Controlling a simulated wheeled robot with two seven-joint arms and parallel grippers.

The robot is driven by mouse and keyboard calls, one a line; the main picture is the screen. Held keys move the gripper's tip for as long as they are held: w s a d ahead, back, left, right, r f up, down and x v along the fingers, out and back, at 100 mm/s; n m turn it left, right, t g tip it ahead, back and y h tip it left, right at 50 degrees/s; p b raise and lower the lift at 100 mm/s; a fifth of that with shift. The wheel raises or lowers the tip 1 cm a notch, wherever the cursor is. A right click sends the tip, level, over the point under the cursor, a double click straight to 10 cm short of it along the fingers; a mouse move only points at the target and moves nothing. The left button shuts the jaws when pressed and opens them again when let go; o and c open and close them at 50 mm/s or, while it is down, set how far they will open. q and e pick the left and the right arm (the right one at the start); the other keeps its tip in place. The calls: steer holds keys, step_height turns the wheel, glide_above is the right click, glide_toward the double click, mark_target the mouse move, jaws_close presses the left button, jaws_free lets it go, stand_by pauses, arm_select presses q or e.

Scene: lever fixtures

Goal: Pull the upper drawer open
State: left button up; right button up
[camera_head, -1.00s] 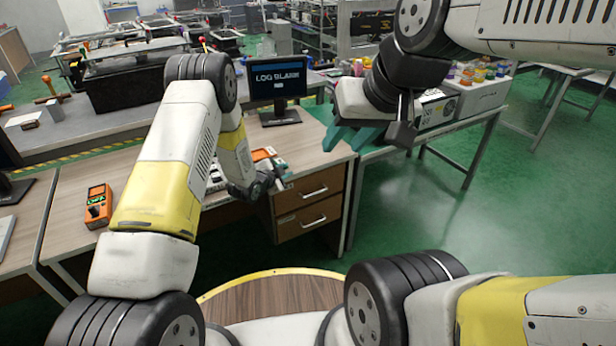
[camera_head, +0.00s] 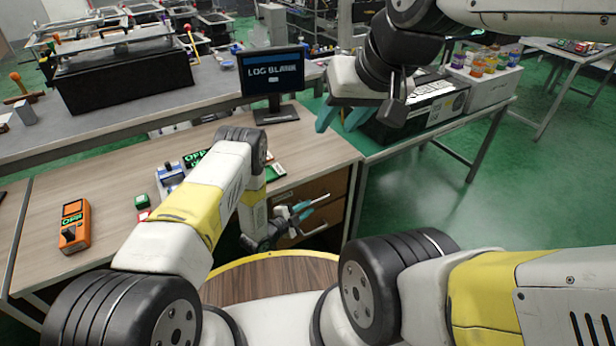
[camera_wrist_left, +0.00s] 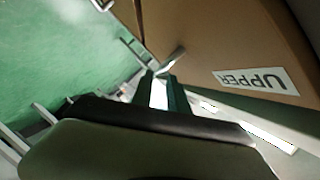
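The upper drawer (camera_head: 335,183) is a brown front under the right end of the wooden desk; I see no clear gap showing it pulled out. In the left wrist view its front carries an upside-down "UPPER" label (camera_wrist_left: 257,80). A metal bar handle (camera_wrist_left: 170,61) shows just beyond the fingertips there. My left gripper (camera_head: 312,208) is in front of the drawers, its teal fingers parted and pointing at the handle; it also shows in the left wrist view (camera_wrist_left: 163,85). Whether the fingers straddle the handle is unclear. My right gripper (camera_head: 342,118) hangs open and empty at upper right.
The lower drawer (camera_head: 325,218) is just below, partly hidden by my left gripper. The desk (camera_head: 110,190) holds an orange meter (camera_head: 74,226) and a monitor (camera_head: 272,75). A side table (camera_head: 440,135) with boxes stands right. Green floor (camera_head: 450,215) is free right of the drawers.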

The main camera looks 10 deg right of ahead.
mark_target(316, 202)
arm_select(q)
steer(key=x, duration=0.7)
steer(key=shift+w, duration=0.1)
steer(key=shift+c, duration=0.4)
jaws_close()
stand_by(0.9)
